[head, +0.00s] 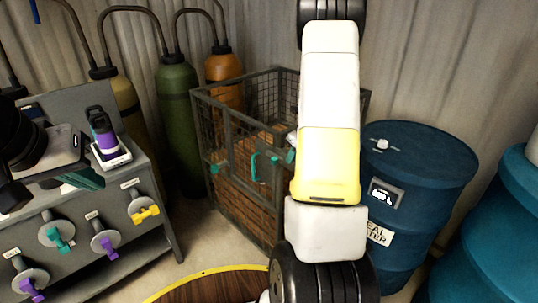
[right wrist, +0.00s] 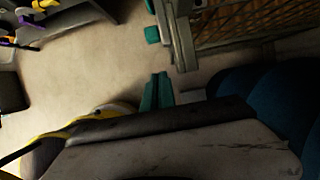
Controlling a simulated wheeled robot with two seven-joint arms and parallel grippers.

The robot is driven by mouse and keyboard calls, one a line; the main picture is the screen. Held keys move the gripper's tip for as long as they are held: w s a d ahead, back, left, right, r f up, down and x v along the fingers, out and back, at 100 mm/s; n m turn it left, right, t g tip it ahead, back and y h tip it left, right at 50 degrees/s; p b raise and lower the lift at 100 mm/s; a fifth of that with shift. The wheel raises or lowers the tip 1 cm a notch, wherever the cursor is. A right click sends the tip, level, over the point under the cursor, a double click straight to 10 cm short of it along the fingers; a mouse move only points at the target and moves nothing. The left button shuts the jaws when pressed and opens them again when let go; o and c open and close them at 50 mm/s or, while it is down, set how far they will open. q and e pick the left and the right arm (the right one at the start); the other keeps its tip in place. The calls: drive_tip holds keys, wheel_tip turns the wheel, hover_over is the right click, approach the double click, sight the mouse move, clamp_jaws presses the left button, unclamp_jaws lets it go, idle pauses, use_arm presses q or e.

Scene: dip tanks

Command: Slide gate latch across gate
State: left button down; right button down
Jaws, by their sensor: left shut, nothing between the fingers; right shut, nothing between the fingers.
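The gate is the front of a grey wire-mesh cage (head: 236,133). Teal latch parts (head: 254,167) show on its front, including an upright handle, with a smaller teal piece to the left. In the right wrist view, a grey gate post (right wrist: 182,40) with a teal piece (right wrist: 152,34) is ahead of my right gripper (right wrist: 158,88). The right gripper's teal fingers are shut and empty, apart from the post. In the head view my right arm hides the cage's right part. My left gripper (head: 85,180) is shut and empty at the left, by the grey panel.
A grey panel (head: 80,215) with coloured valve handles stands at left, with a purple-topped device (head: 103,135) on it. Gas cylinders (head: 178,125) stand behind. Blue drums (head: 415,165) are close at right. A round wooden-topped thing (head: 215,288) is in front.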

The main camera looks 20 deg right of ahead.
drive_tip(key=v, duration=0.5)
drive_tip(key=shift+s+r, duration=0.15)
drive_tip(key=s+a+r+n+y, duration=0.1)
drive_tip(key=s+a+r+n, duration=0.3)
drive_tip(key=a+r+n, duration=0.55)
drive_tip(key=s+a+r+n, duration=0.3)
drive_tip(key=s+a+n, duration=0.1)
drive_tip(key=s+n, duration=0.3)
drive_tip(key=s+a+r+n+t, duration=0.1)
drive_tip(key=s+a+r+n, duration=0.2)
drive_tip(key=s+a+n, duration=0.2)
drive_tip(key=s+a+r+n+t, duration=0.1)
drive_tip(key=s+a+r+n, duration=0.3)
drive_tip(key=s+n, duration=0.5)
drive_tip(key=shift+s+a+n+h, duration=0.25)
drive_tip(key=shift+a+n, duration=0.2)
drive_tip(key=shift+n, duration=0.3)
drive_tip(key=shift+r, duration=0.15)
